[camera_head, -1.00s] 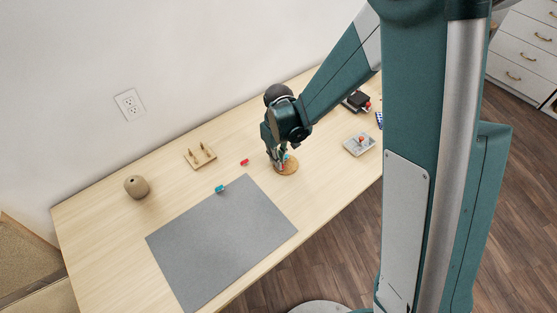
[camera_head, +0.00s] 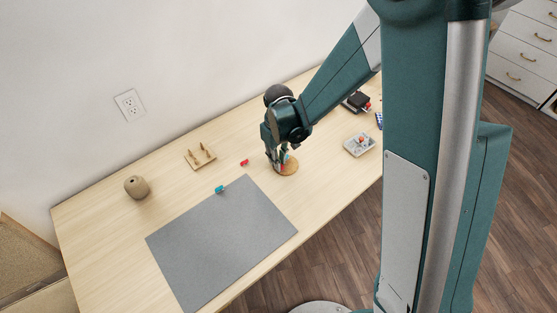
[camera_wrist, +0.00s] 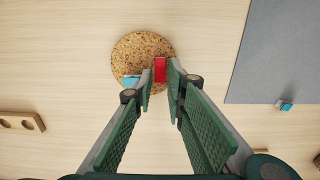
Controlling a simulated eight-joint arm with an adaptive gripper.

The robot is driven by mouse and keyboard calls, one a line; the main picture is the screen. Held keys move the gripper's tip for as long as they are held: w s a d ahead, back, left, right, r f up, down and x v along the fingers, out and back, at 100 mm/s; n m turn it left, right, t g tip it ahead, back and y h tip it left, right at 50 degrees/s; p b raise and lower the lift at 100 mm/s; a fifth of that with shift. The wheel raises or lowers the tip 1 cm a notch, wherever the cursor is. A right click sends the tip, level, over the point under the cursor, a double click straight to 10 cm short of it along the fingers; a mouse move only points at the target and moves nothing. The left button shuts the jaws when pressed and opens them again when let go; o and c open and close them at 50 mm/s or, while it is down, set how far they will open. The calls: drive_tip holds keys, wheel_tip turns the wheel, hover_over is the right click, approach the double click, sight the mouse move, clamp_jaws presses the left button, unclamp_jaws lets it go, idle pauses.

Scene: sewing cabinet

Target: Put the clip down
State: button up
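The red clip (camera_wrist: 160,69) stands out between the fingertips of my gripper (camera_wrist: 161,79) in the wrist view. The fingers are close along both its sides. It is over the right part of a round cork coaster (camera_wrist: 138,50), at or just above its surface; I cannot tell if it touches. A blue clip (camera_wrist: 131,81) is at the coaster's lower edge, left of my fingers and partly hidden by one. In the head view my gripper (camera_head: 279,163) points down at the cork coaster (camera_head: 291,168). Another red clip (camera_head: 244,162) lies on the table left of it.
A grey mat (camera_head: 220,240) lies front left, with a blue clip (camera_head: 220,189) at its far edge. A wooden peg stand (camera_head: 201,157) and a round tan pot (camera_head: 136,187) stand behind it. A light tray (camera_head: 358,146) is to the right. Bare table surrounds the coaster.

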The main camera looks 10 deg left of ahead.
wheel_tip(320, 180, up, 12)
drive_tip(key=p, duration=0.2)
idle(0.5)
idle(0.6)
drive_tip(key=s+d+r+m+t, duration=0.2)
drive_tip(key=s+d+r, duration=0.1)
drive_tip(key=d+r, duration=0.4)
drive_tip(key=s+d+r+m+t, duration=0.1)
drive_tip(key=s+d+r+m, duration=0.15)
drive_tip(key=d+r, duration=0.5)
drive_tip(key=s+d+r+m+t, duration=0.2)
drive_tip(key=s+d, duration=0.5)
drive_tip(key=s+d+r+m+t, duration=0.2)
drive_tip(key=s+d+r, duration=0.1)
drive_tip(key=s+d, duration=0.4)
drive_tip(key=shift+r, duration=0.35)
drive_tip(key=shift+s+d+m, duration=0.1)
drive_tip(key=shift+m, duration=0.15)
